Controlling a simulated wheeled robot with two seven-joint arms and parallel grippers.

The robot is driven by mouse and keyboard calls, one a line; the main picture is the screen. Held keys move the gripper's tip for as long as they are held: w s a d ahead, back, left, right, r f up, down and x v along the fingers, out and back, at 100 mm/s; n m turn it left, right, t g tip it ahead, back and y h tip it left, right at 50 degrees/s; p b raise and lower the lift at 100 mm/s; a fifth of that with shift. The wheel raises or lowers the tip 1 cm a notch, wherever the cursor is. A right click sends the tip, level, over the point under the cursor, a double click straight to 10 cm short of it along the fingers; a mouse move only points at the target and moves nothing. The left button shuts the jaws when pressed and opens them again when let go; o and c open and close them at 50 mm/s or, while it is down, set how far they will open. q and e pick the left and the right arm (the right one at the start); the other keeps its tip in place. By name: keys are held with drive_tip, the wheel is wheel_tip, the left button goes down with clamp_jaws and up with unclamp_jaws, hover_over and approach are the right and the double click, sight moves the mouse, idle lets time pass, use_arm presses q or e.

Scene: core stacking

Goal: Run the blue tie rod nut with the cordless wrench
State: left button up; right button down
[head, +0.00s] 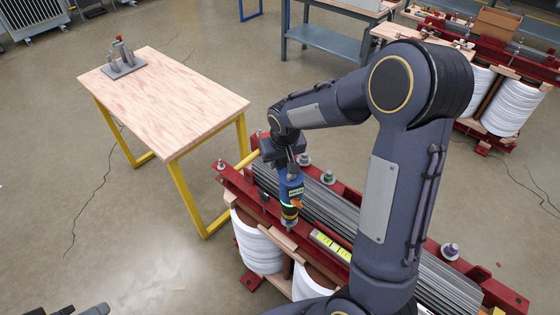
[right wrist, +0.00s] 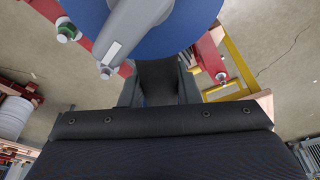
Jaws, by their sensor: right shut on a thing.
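My right gripper (head: 284,160) is shut on the cordless wrench (head: 291,190), which has a blue body, a green light ring and an orange part. The wrench hangs nearly upright with its socket end down at the near red beam (head: 262,215) of the core. The nut under the socket is hidden or too small to tell, so I cannot tell whether the socket is seated. In the right wrist view, the wrench's blue round body (right wrist: 205,15) fills the top. No blue nut shows clearly. Only dark parts, possibly of my left arm, show at the bottom left.
The laminated core (head: 330,205) has white coils (head: 258,240) below it. A green-marked nut (head: 328,177) and other nuts (head: 450,251) stand on the beams. A yellow level-like bar (head: 330,245) lies near the wrench. A wooden table (head: 165,100) holds a grey stand (head: 123,66).

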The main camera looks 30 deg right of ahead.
drive_tip(key=shift+w+r+p, duration=0.1)
drive_tip(key=shift+r+p, duration=0.85)
drive_tip(key=shift+r, duration=0.85)
drive_tip(key=shift+r+p, duration=1.8)
drive_tip(key=shift+r, duration=0.7)
